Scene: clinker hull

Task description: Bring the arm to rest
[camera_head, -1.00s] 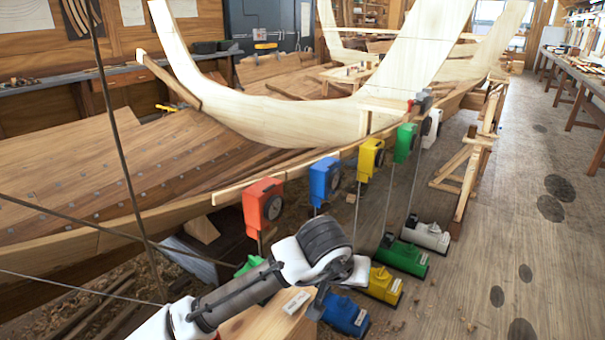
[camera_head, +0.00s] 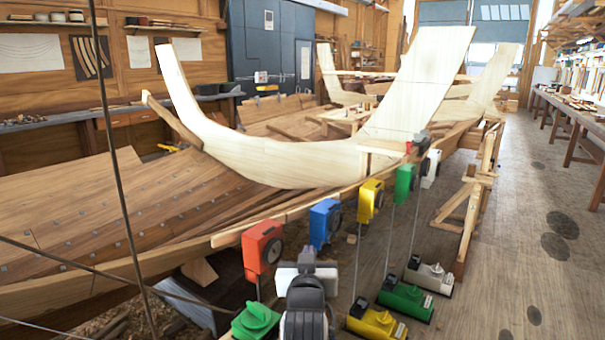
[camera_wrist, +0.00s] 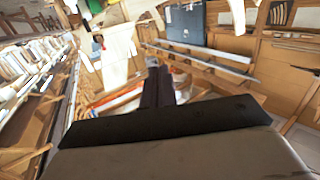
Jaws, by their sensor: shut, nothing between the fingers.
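My arm stands at the bottom middle of the head view, with a dark rounded joint and a white part above it. In the wrist view my gripper (camera_wrist: 158,88) shows as two dark fingers side by side, shut with nothing between them. It points out over the hull and the workshop, and its fingers look clear of any surface. In the head view I cannot make out the fingertips.
Red (camera_head: 263,246), blue (camera_head: 324,222), yellow (camera_head: 370,201) and green (camera_head: 404,184) boxes line the hull's plank edge (camera_head: 225,235) close by my arm. Coloured blocks, including a yellow one (camera_head: 376,322) and a green one (camera_head: 406,300), stand below. The floor (camera_head: 510,260) at right is mostly clear.

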